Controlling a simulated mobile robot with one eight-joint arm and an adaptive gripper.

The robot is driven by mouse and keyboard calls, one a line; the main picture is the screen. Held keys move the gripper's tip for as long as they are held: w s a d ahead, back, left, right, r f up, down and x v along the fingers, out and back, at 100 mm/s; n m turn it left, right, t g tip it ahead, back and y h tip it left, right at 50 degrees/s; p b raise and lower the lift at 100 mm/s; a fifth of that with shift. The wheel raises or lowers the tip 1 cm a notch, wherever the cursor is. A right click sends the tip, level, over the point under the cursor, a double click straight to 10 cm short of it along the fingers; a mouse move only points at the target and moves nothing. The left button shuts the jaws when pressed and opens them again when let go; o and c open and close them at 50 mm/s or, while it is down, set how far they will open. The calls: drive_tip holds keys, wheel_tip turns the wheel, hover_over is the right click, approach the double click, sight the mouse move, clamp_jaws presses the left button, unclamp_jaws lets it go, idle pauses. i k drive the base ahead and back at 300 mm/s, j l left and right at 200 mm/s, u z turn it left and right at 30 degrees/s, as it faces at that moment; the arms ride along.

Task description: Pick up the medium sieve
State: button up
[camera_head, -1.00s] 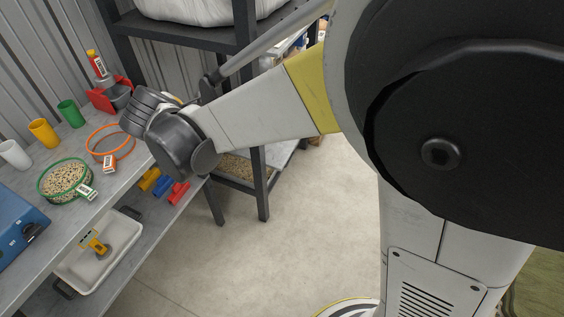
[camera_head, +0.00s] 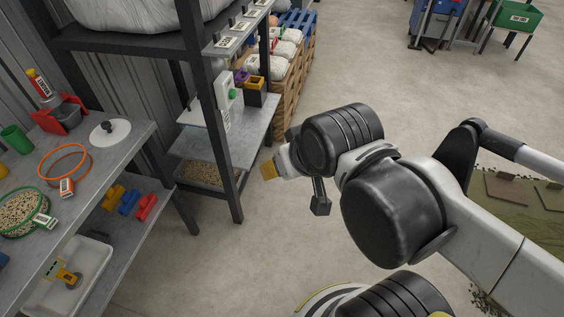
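Two round sieves sit on the grey workbench at the left. The other has a green rim and holds pale grain (camera_head: 20,213), also with a tag. The tags are too small to read, so I cannot tell which is the medium one. My gripper (camera_head: 281,162) is over the floor in the middle of the view, well right of the bench and apart from both sieves. It points left; its finger opening cannot be made out.
A white disc with a dark knob (camera_head: 110,131), a red scoop (camera_head: 60,115) and a green cup (camera_head: 16,139) stand near the sieves. A white tray (camera_head: 65,280) is on the lower shelf. A dark-framed rack (camera_head: 184,72) stands behind. The floor between is clear.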

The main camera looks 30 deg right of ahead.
sight(24, 210)
drive_tip(key=u, duration=1.5)
drive_tip(key=i+l+u, duration=0.15)
drive_tip(key=i+l, duration=0.1)
drive_tip(key=l, duration=0.1)
